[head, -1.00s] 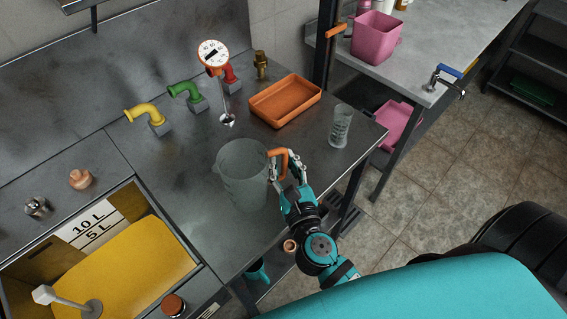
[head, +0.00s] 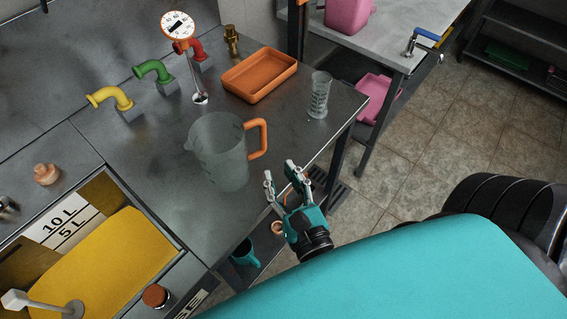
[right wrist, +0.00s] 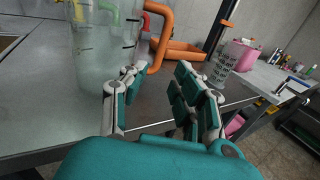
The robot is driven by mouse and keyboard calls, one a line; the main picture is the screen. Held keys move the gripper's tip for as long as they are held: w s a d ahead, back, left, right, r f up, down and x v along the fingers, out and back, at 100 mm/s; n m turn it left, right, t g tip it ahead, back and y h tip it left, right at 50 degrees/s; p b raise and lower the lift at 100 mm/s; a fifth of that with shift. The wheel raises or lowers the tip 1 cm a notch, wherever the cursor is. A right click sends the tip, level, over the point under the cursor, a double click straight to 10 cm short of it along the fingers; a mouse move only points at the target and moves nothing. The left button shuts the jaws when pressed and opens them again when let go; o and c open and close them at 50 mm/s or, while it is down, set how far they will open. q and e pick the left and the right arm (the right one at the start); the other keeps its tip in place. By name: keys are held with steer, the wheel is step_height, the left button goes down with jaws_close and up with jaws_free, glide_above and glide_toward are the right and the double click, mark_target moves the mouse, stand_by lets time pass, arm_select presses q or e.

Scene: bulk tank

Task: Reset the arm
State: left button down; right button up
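My right gripper (head: 287,186) is open and empty, just off the front edge of the metal table. A clear measuring jug (head: 217,150) with an orange handle (head: 262,139) stands upright on the table, beyond the fingers and apart from them in the head view. In the right wrist view the jug (right wrist: 95,45) is at the upper left, and the open fingers (right wrist: 155,85) have nothing between them. My left gripper is in neither view.
An orange tray (head: 236,86), a clear measuring cylinder (head: 320,94), a dial thermometer (head: 178,27) and colored pipe elbows (head: 153,70) stand on the table. A yellow-filled tank (head: 110,265) is at lower left. A teal cup (head: 245,253) sits below the table edge.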

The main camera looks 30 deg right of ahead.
steer(key=shift+s+r, duration=0.1)
steer(key=shift+s, duration=0.4)
